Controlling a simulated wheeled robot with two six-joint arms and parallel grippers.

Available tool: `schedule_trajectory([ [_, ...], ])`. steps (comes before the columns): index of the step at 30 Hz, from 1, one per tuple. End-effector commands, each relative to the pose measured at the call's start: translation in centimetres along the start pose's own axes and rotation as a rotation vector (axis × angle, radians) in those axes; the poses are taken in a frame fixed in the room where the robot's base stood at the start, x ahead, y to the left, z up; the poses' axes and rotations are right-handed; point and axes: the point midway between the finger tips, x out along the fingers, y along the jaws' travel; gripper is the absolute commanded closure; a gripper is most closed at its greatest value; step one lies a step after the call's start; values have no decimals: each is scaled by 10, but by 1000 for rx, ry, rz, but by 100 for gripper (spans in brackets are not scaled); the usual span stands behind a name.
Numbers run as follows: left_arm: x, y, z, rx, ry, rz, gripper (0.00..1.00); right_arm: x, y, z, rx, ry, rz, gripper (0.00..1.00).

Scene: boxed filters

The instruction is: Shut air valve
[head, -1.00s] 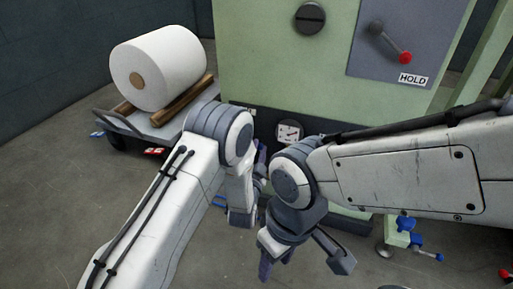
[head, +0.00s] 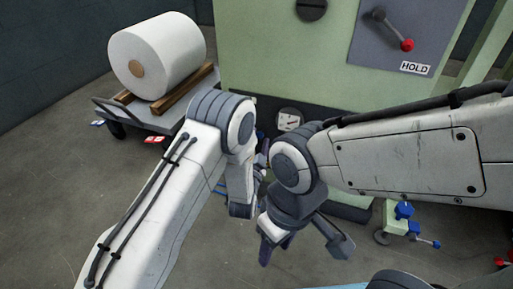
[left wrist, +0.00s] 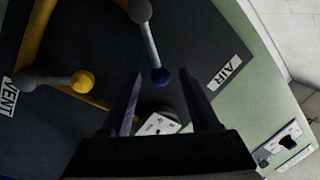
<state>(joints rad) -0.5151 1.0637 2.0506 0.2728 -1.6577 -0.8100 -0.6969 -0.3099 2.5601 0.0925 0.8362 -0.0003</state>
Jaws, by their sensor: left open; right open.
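In the head view my left gripper (head: 262,152) is low at the machine's front, mostly hidden by the arms. My right gripper (head: 305,246) is open and empty, pointing down in front of the machine.
A second lever with a yellow knob (left wrist: 83,81) sits by the VENT label (left wrist: 9,97) and a yellow pipe. A gauge (head: 289,119) is low on the machine. A red-knobbed lever (head: 407,45) is above the HOLD label. A cart holds a white roll (head: 157,56) at left.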

Motion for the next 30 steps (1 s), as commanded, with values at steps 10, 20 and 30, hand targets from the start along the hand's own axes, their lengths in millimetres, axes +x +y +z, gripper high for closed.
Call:
schedule_trajectory([
  [10,-66,-2,-3,4,-3,8,39,-38,-3,-2,0,0,0,50],
  [20,-98,0,0,2,-1,2,39,-42,-3,-2,0,0,0,50],
  [30,-97,-2,-2,-5,-5,6,77,-44,-3,-2,0,0,0,50],
])
